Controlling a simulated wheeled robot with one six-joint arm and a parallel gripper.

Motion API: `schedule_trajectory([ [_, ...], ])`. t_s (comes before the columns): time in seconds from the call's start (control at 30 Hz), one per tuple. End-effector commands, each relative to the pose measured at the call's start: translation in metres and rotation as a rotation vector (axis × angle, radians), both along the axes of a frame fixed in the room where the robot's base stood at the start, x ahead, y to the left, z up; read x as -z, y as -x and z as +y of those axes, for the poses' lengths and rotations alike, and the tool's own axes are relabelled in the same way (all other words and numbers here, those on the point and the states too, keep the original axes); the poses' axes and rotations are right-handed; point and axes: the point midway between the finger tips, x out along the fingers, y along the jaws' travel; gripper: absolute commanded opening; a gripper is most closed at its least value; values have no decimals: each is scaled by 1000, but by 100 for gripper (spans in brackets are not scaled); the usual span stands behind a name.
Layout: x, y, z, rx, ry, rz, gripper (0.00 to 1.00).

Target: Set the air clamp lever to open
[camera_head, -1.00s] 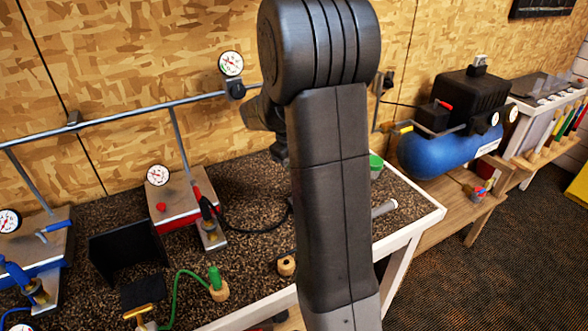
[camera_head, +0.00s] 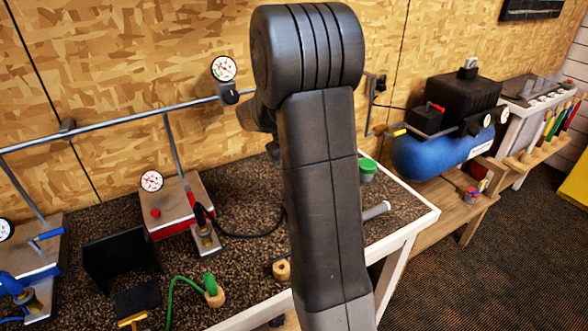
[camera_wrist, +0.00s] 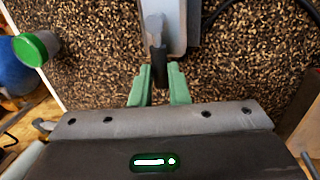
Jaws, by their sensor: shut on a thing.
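In the wrist view the two green fingers of my gripper (camera_wrist: 159,88) are nearly together. They close on the lower end of a dark handle (camera_wrist: 158,60) with a light grey upper end. The handle lies in front of a pale grey plate (camera_wrist: 178,25). I cannot tell for certain that it is the air clamp lever, nor its setting. In the head view my arm hides the gripper and the handle. A red-sided clamp station (camera_head: 180,205) with a gauge and a red knob stands on the speckled bench left of my arm.
A green-topped cup (camera_head: 367,168) stands near the bench's right end, with a grey cylinder (camera_head: 377,210) close by. A blue compressor tank (camera_head: 430,157) is on the lower wooden bench. A black hose (camera_head: 245,234) crosses the bench. A rail (camera_head: 110,122) runs along the back.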

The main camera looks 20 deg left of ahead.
Motion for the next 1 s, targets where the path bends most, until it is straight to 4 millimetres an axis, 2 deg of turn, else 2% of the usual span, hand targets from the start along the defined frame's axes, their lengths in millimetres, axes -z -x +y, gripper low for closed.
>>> schedule_trajectory([
  [0.07,-1,-1,0,2,-1,-2,0],
  [0.1,-1,-1,0,1,-1,-2,23],
  [0.17,-1,-1,0,1,-1,-2,35],
  [0.2,-1,-1,0,1,-1,-2,37],
  [0.47,-1,0,0,0,-1,-1,37],
  [0.57,-7,0,1,-1,-2,-3,37],
  [0.67,-20,2,3,0,-3,-4,37],
  [1.0,-96,13,14,-1,-4,-5,37],
])
